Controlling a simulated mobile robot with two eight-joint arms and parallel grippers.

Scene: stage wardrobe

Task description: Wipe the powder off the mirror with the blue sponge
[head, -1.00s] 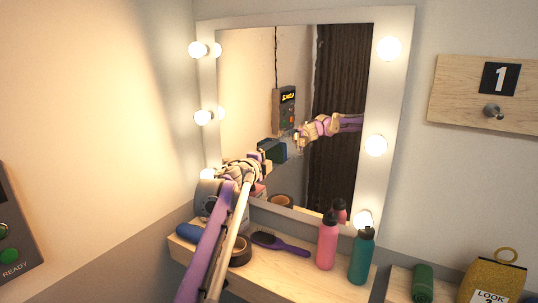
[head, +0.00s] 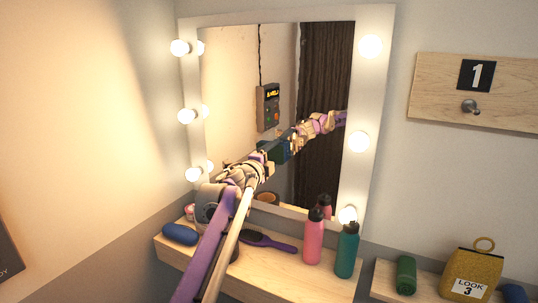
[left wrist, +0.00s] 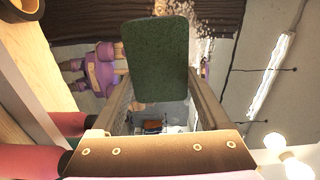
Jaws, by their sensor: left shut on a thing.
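The mirror (head: 228,85) hangs in a white frame with round bulbs. My left gripper (head: 262,158) is in front of its lower middle, shut on the sponge (head: 274,151), which looks dark blue-green. In the left wrist view the sponge (left wrist: 160,60) looks dark green, stands out beyond the fingers and hides part of the mirror. Pale powder (left wrist: 196,24) shows as speckles beside the sponge's far end there. I cannot tell whether the sponge touches the glass. The arm's reflection shows in the mirror. My right gripper is not in view.
On the wooden shelf (head: 200,263) below are a blue roll-like object (head: 180,235), a purple brush (head: 268,242), a pink bottle (head: 313,240) and a teal bottle (head: 347,252). A green roll (head: 406,275) and a yellow bag (head: 474,272) are at the right.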

